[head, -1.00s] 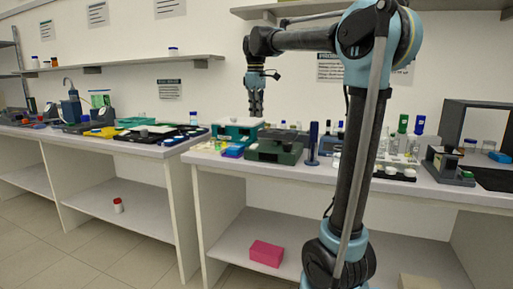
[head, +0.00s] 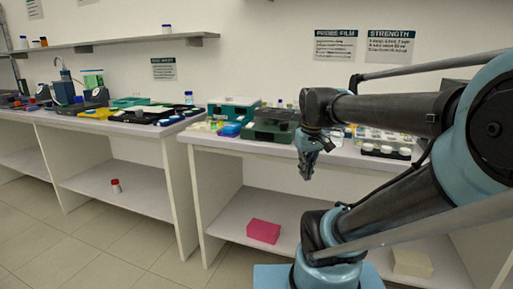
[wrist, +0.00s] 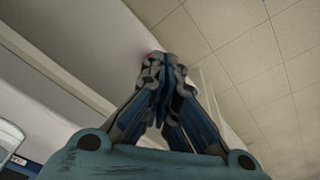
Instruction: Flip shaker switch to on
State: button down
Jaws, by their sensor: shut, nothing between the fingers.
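My gripper (head: 306,172) is shut and empty. It points down, in front of the right bench's front edge in the head view. In the wrist view its fingers (wrist: 165,70) meet at the tips, with nothing between them. I cannot make out a shaker switch in either view. A dark green box-shaped device (head: 268,127) stands on the right bench, left of my gripper. A teal and white device (head: 234,110) stands behind it to the left. I cannot tell which of these, if any, is the shaker.
The right bench (head: 345,158) also holds a black rack of white-capped jars (head: 386,151). The left bench (head: 60,116) carries several devices and trays. A pink box (head: 263,231) lies on the lower shelf. A red-capped jar (head: 116,186) stands under the left bench. Tiled floor in front is free.

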jog(key=s+d+f+m, duration=0.3)
jog(key=s+f, duration=0.4)
jog(key=f, duration=0.4)
notch_tip(320, 180, up, 36)
jog(key=n, duration=1.4)
send_over(250, 125)
jog(key=a, duration=0.2)
jog(key=shift+h, duration=0.3)
jog(key=f, duration=0.4)
jog(key=w+f, duration=0.1)
jog(key=f, duration=0.4)
jog(key=w+d+f, duration=0.1)
jog(key=f, duration=0.3)
jog(key=shift+f, duration=0.25)
